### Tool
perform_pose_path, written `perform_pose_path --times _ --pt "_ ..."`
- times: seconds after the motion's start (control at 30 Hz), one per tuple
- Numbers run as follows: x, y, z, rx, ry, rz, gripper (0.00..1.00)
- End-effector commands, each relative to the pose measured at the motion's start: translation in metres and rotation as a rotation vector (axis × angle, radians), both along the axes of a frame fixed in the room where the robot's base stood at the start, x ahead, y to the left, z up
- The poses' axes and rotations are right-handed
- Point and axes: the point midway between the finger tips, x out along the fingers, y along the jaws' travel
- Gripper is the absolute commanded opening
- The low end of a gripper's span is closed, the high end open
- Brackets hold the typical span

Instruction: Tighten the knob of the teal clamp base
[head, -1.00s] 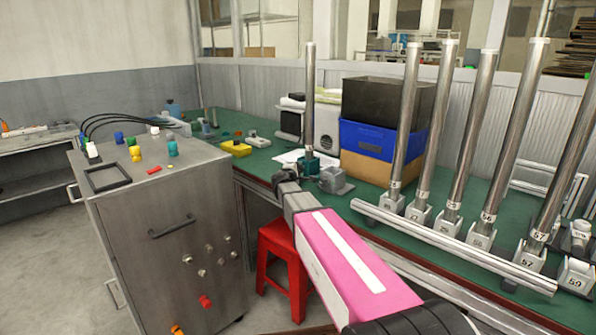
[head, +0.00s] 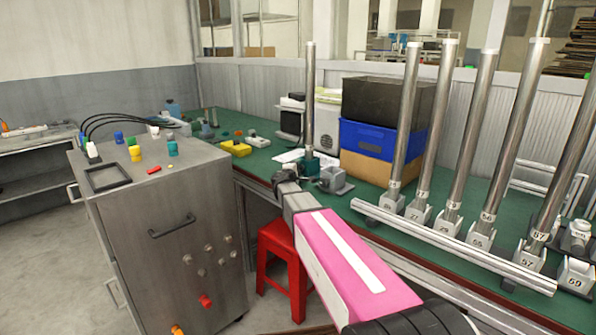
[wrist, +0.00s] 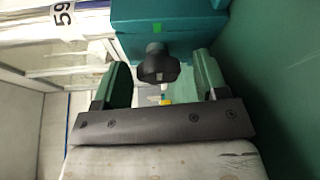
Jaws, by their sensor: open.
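The teal clamp base (head: 325,160) stands on the green bench and holds an upright steel pole (head: 310,95). It fills the top of the wrist view (wrist: 190,25), with a small green mark on its front. Its black lobed knob (wrist: 158,66) points toward my gripper. My gripper (wrist: 161,80) is open, with one green-padded finger to each side of the knob and gaps showing between pads and knob. In the head view my gripper (head: 288,180) is small and dark in front of the base and partly hides it. The knob cannot be made out there.
A grey clamp base (head: 335,182) stands close on the right. Several numbered bases with tall poles (head: 475,135) and a lying pole (head: 450,245) take up the right of the bench. A blue crate (head: 380,140) is behind. A red stool (head: 280,265) and grey cabinet (head: 200,245) stand in front.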

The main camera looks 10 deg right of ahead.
Motion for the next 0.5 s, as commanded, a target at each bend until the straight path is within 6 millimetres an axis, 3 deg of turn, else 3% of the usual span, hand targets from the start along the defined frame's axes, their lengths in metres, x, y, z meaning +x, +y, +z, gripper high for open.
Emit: perform_pose_path --times 0.27,0.5 --pt "-0.028 0.016 0.002 0.000 0.000 0.001 0.66" --pt "-0.067 0.039 0.006 0.000 0.000 0.001 0.66"
